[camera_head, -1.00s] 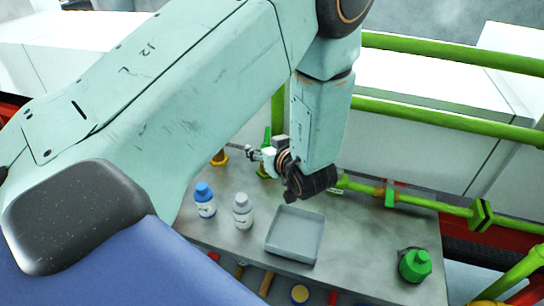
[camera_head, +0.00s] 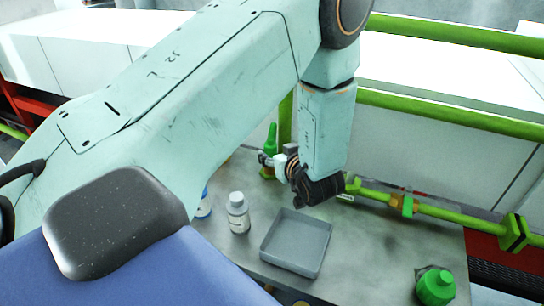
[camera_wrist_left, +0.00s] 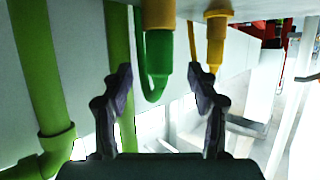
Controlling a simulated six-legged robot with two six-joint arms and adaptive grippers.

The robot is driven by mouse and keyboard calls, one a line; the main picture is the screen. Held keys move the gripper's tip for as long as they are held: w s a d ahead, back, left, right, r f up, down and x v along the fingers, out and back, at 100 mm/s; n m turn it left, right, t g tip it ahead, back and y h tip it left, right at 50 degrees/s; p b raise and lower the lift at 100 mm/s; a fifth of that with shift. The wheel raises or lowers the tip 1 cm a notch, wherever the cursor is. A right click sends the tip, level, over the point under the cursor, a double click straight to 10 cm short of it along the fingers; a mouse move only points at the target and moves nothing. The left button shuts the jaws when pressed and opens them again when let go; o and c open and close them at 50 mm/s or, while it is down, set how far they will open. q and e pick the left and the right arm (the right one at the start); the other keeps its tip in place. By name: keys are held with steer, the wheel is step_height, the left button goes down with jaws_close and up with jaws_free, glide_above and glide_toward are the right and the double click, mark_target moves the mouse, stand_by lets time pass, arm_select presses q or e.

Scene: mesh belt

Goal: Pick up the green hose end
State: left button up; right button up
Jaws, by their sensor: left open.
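The green hose end (camera_wrist_left: 158,55) shows in the left wrist view below an orange collar, with a green loop of hose beside it. It lies in the gap between the fingers of my left gripper (camera_wrist_left: 163,78), near the fingertips. The fingers are spread, and I see no clear contact. In the head view the green hose end (camera_head: 271,138) stands upright at the back of the bench, by my left gripper (camera_head: 265,159). The gripper partly covers its lower part. My right gripper is not in view.
A yellow hose end (camera_wrist_left: 216,45) is just right of the right finger in the wrist view. Green pipes (camera_head: 440,107) run behind the bench. A white bottle (camera_head: 238,214), a grey tray (camera_head: 268,254) and a green-capped container (camera_head: 435,287) stand on the bench.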

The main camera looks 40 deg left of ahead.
mark_target(273, 152)
arm_select(q)
steer(key=x, duration=0.4)
steer(key=shift+a+f, duration=0.15)
steer(key=shift+f, duration=0.25)
steer(key=shift+w+a+f, duration=0.1)
steer(key=shift+w+a, duration=0.15)
steer(key=shift+a, duration=0.1)
steer(key=shift+d, duration=0.15)
steer(key=shift+w, duration=0.1)
steer(key=c, duration=1)
jaws_close()
